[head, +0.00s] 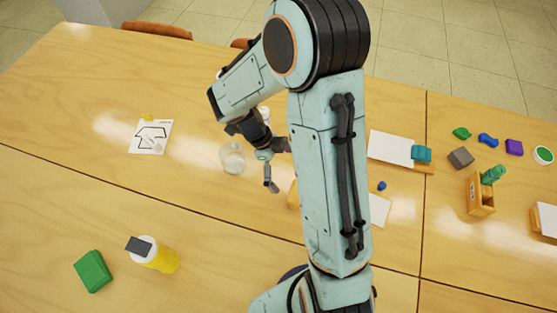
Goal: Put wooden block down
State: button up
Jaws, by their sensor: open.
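My gripper (279,168) hangs over the middle of the table, left of my upright arm link. Its fingers are apart and I see nothing held between them. A tan wooden piece (292,195), which may be the wooden block, shows just right of and below the fingertips on the table. Most of it is hidden behind my arm, so its shape and any contact with the gripper cannot be told. A wooden holder (482,197) with a green item (493,174) stands farther right.
A clear glass jar (232,158) stands close left of my gripper. A drawing card (150,136) lies at left. A yellow bottle (160,258) and green block (93,271) are in front. White paper (390,147), a grey block (461,158) and coloured pieces lie right.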

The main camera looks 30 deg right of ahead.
jog(key=s+a+r+n+t, duration=0.1)
jog(key=s+a+r+n, duration=0.25)
jog(key=r+n, duration=0.65)
jog(key=s+a+r+n+t+y, duration=0.1)
jog(key=s+a+r+n+y, duration=0.1)
jog(key=s+n, duration=0.3)
jog(key=s+a+r+n+t+y, duration=0.1)
jog(key=s+n, duration=0.4)
jog(key=n, duration=0.8)
jog(key=shift+s+a+r+y, duration=0.15)
jog(key=shift+a+r+y, duration=0.35)
jog(key=shift+a, duration=0.65)
